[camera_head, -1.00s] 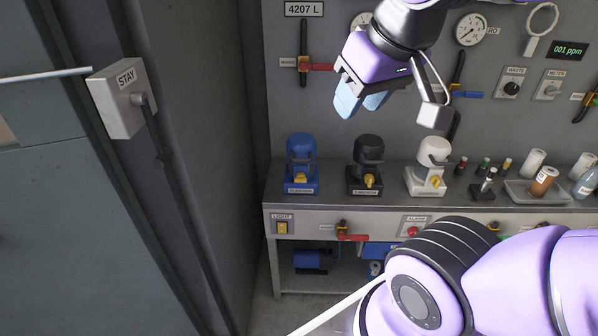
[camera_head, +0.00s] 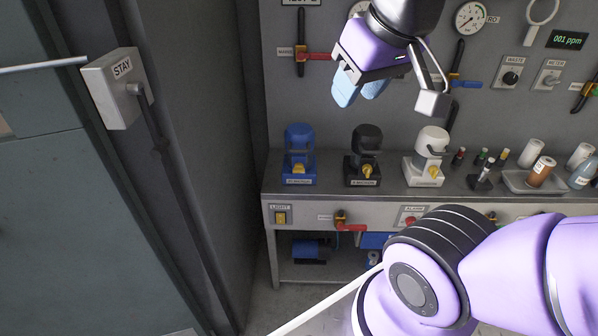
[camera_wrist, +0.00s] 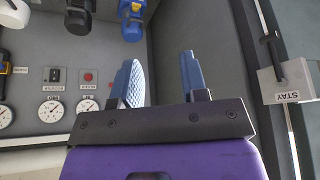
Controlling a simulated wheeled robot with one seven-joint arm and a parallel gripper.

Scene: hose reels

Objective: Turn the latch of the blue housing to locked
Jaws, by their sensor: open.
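The blue housing (camera_head: 299,141) stands upright at the left end of the bench, with a yellow latch (camera_head: 298,169) low on its front. The latch's exact angle is too small to tell. My gripper (camera_head: 360,90) is open and empty, in the air above and to the right of the blue housing, touching nothing. In the wrist view its two blue fingers (camera_wrist: 157,68) are spread apart, and the blue housing (camera_wrist: 132,20) shows at the top, beyond the fingers, cut by the frame edge.
A black housing (camera_head: 365,145) and a white housing (camera_head: 431,147) with similar yellow latches stand to the right on the bench (camera_head: 330,188). Further right is a tray with bottles. A wall panel with gauges rises behind. A grey box marked STAY (camera_head: 115,88) is at left.

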